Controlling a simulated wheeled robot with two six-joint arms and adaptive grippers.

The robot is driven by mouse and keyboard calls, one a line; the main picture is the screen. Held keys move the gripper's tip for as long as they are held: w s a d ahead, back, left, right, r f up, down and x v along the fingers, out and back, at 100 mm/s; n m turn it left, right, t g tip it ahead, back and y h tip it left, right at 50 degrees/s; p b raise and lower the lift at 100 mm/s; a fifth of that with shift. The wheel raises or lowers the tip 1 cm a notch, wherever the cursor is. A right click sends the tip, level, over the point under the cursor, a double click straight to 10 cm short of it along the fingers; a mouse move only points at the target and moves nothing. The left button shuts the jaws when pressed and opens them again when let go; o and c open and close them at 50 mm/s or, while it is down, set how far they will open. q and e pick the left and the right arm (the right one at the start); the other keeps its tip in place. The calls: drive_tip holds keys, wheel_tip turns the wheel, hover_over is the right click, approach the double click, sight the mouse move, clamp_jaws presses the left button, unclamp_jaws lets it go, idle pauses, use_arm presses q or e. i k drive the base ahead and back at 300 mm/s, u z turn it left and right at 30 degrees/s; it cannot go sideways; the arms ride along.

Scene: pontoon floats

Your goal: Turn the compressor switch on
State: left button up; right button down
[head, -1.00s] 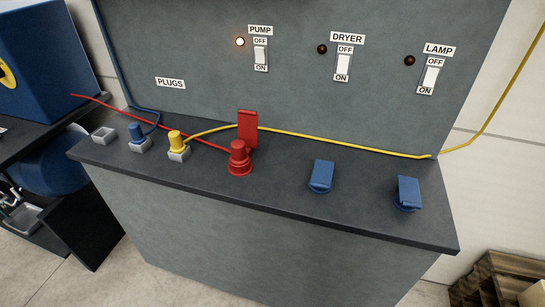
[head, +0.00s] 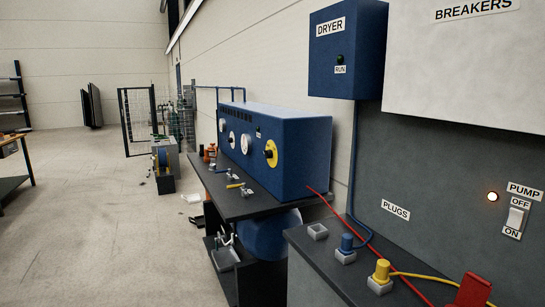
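No switch that I can read as the compressor's shows. A long blue box (head: 300,155) with small lettering too fine to read stands on a dark bench (head: 238,207) in the middle of the head view. Its front carries a dark knob on a yellow disc (head: 271,153), round white dials (head: 246,144) and a small label. A rounded blue body (head: 268,236) is under the bench. The pump switch (head: 515,218), labelled OFF above and ON below, is at the right beside a lit lamp (head: 493,197). Neither of my grippers is in view.
A dark counter (head: 322,262) at the lower right holds blue (head: 347,243) and yellow (head: 382,271) plugs and a red flap (head: 474,291). A blue dryer box (head: 347,65) and the breakers panel (head: 455,65) are above. The floor at left is mostly clear.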

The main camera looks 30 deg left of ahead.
sight(268, 153)
drive_tip(key=u, duration=2.1)
drive_tip(key=i, duration=2.75)
drive_tip(key=z, duration=1.35)
